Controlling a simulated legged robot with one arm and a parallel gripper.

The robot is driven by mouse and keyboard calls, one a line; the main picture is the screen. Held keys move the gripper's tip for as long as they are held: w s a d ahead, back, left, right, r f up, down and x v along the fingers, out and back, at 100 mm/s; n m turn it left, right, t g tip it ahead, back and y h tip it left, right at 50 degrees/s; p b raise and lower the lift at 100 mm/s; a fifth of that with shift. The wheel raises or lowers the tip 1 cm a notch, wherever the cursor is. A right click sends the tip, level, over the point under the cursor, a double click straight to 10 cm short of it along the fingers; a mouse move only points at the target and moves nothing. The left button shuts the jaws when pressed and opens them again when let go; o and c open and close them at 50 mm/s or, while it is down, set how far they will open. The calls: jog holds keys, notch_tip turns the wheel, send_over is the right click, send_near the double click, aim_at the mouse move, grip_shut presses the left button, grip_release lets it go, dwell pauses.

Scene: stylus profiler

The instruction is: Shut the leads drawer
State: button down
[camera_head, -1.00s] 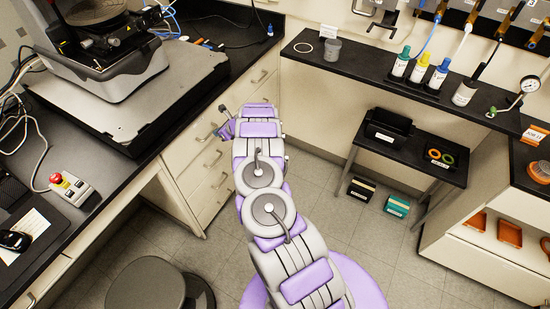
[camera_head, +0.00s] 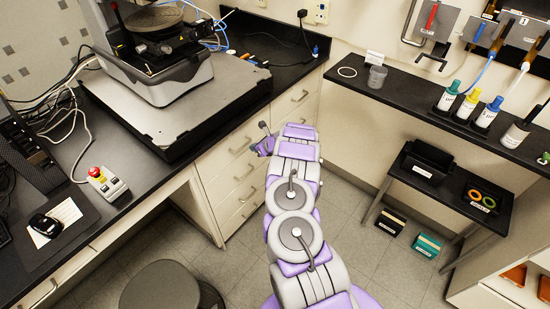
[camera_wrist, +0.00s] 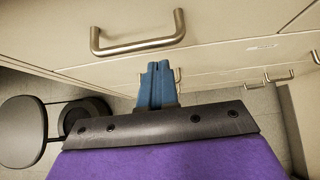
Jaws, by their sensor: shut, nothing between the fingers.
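A bank of cream drawers (camera_head: 233,190) with metal bar handles stands under the black counter. I cannot tell which is the leads drawer; the small front label (camera_wrist: 262,48) in the wrist view is unreadable. My gripper (camera_head: 262,146) is beside the upper drawers in the head view, partly hidden by my arm. In the wrist view my blue fingers (camera_wrist: 158,68) are shut and empty, pointing toward the drawer fronts. A bar handle (camera_wrist: 137,40) lies just beyond and left of the fingertips, seemingly apart from them. How far any drawer stands out is unclear.
A round dark stool (camera_head: 160,287) stands on the floor at lower left. A low black table (camera_head: 452,180) with bins is at right, two small boxes (camera_head: 391,221) on the floor beside it. The profiler base (camera_head: 180,105) sits on the counter. Open floor lies around my arm.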

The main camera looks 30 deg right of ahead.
jog(key=s+d+f+p+v, duration=0.1)
jog(key=p+v, duration=0.1)
jog(key=v, duration=1)
jog(key=w+a+r+n+g+y, duration=0.1)
jog(key=a+r+n+y, duration=0.45)
jog(key=a+r, duration=0.95)
jog(key=s+a+r+n+g, duration=0.2)
jog(key=s+a+r+n, duration=0.35)
jog(key=a, duration=0.35)
jog(key=s+a+r+n+g, duration=0.3)
jog(key=s+a+r+n, duration=0.25)
jog(key=a, duration=0.45)
jog(key=s+a+r+n+g+h, duration=0.2)
jog(key=s+n, duration=0.3)
jog(key=s, duration=0.5)
jog(key=s+a+r+n+g+h, duration=0.15)
jog(key=s+n, duration=0.35)
jog(key=s, duration=0.5)
jog(key=s+d+n+g+h, duration=0.1)
jog(key=s+d, duration=0.3)
jog(key=s, duration=0.5)
jog(key=s+d+n+h, duration=0.4)
jog(key=s+d, duration=0.1)
jog(key=s, duration=0.5)
jog(key=shift+g+h, duration=0.3)
jog(key=shift+g, duration=0.05)
